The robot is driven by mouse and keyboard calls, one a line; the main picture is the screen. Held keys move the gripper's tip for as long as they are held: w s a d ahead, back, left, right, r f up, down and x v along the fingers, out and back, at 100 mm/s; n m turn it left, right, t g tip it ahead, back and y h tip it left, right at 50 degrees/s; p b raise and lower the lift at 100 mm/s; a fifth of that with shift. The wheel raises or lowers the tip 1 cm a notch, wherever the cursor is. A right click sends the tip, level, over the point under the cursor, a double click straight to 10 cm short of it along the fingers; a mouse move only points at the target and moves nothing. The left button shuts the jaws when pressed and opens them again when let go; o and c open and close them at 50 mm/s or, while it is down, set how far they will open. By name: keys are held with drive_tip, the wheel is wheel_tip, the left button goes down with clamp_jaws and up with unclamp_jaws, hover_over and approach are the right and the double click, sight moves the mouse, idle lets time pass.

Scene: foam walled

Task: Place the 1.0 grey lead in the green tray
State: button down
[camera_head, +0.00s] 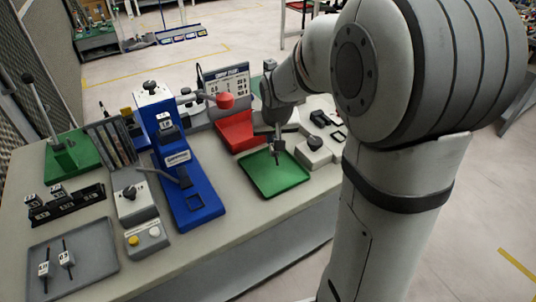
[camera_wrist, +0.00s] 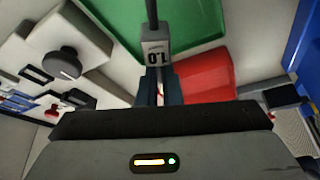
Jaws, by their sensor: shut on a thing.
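The 1.0 grey lead (camera_wrist: 157,52) is a small grey block marked 1.0 with a dark rod, seen close up in the wrist view. My gripper (camera_wrist: 158,88) is shut on it. In the head view my gripper (camera_head: 277,143) points down over the back part of the green tray (camera_head: 284,184), with the lead's dark rod below it. The green tray also shows in the wrist view (camera_wrist: 205,22), behind the lead. The tray looks empty. I cannot tell whether the rod touches the tray floor.
A red bin (camera_head: 234,132) stands behind the green tray, and a grey knob box (camera_head: 314,151) is at its right. A tall blue press (camera_head: 188,190) is at its left. A grey tray (camera_head: 88,258) with two labelled leads lies front left, near a black rack (camera_head: 68,204).

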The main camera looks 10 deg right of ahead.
sight(272, 162)
wheel_tip(272, 162, down, 7)
drive_tip(key=shift+f, duration=0.15)
idle(0.4)
drive_tip(key=shift+f+b, duration=0.25)
drive_tip(key=shift+b, duration=0.1)
drive_tip(key=c, duration=1.6)
unclamp_jaws()
drive_tip(key=shift+r, duration=0.1)
